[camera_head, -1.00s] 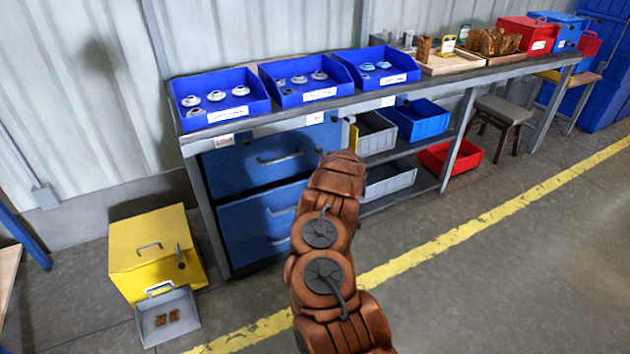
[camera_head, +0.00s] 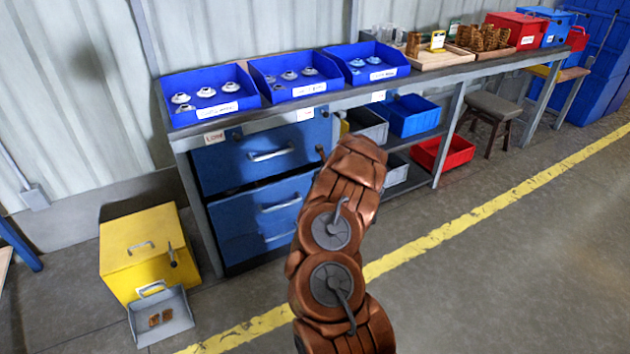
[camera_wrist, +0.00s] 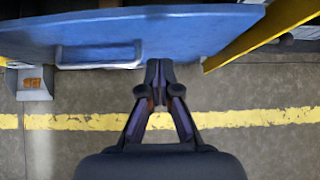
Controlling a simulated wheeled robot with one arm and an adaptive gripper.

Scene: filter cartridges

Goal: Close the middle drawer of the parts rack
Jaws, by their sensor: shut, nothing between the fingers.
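The parts rack appears as a blue cabinet under the bench, with handles at several heights. Its upper drawer front (camera_head: 225,165) has a grey handle; a dark gap lies beneath it. The middle drawer handle (camera_head: 281,203) shows on the blue front below, and a lower handle (camera_head: 278,237) under that. How far any drawer stands out is unclear. In the wrist view, a blue drawer front (camera_wrist: 200,30) with a grey handle (camera_wrist: 98,55) fills the top. My gripper (camera_wrist: 158,68) is shut and empty, its tips at that front's edge, right of the handle; contact is unclear. My arm hides it in the head view.
A yellow box (camera_head: 125,260) with a grey pan (camera_head: 165,325) stands on the floor at left. Blue bins (camera_head: 215,100) line the bench top.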

